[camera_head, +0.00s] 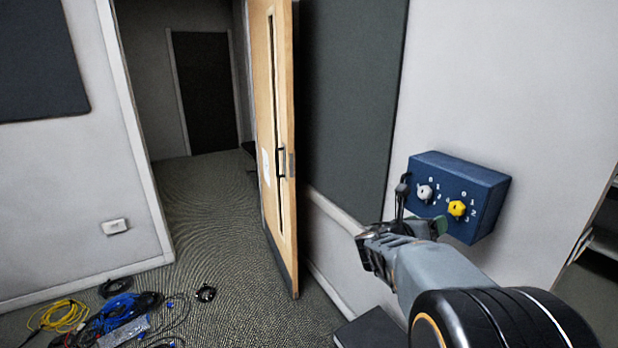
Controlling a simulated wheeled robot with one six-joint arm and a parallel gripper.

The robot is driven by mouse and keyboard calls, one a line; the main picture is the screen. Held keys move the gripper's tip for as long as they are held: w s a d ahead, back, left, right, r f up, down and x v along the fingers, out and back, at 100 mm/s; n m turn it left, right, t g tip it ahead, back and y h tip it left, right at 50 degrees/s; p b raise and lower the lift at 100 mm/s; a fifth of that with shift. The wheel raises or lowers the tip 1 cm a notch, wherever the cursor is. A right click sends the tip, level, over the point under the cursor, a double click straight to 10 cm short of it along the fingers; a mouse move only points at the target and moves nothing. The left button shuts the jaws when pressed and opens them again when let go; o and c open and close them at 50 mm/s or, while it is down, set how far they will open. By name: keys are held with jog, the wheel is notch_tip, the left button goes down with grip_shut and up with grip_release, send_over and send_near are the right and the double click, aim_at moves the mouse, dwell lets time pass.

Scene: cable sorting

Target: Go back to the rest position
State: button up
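My gripper (420,206) is at the end of my raised arm at right of centre, in front of the blue box's left side. One dark finger points up left of the white knob, and a greenish finger shows below the knob. The fingers look spread apart, with nothing seen between them. The blue box (480,185) is on the light wall. It carries a white knob (424,192) and a yellow knob (457,208), with white numbers around them. I cannot tell whether a finger touches the box or the white knob.
A wooden door (272,130) stands open beside a doorway. Yellow cables (63,316), blue cables (115,308) and black cables lie on the carpet at lower left. A dark flat-topped object (372,330) is below my arm.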

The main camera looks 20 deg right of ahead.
jog(key=s+a+f+m+g+y, duration=0.2)
jog(key=s+a+f+m+y, duration=0.25)
jog(key=m, duration=0.55)
jog(key=s+a+f+m+g+y, duration=0.2)
jog(key=s+a+f+m+y, duration=0.3)
jog(key=m, duration=0.4)
jog(key=s+a+m+t+y, duration=0.2)
jog(key=a+m+y, duration=0.5)
jog(key=a, duration=0.9)
jog(key=shift+s+a+m+t, duration=0.3)
jog(key=shift+m+t, duration=0.2)
jog(key=shift+m, duration=0.2)
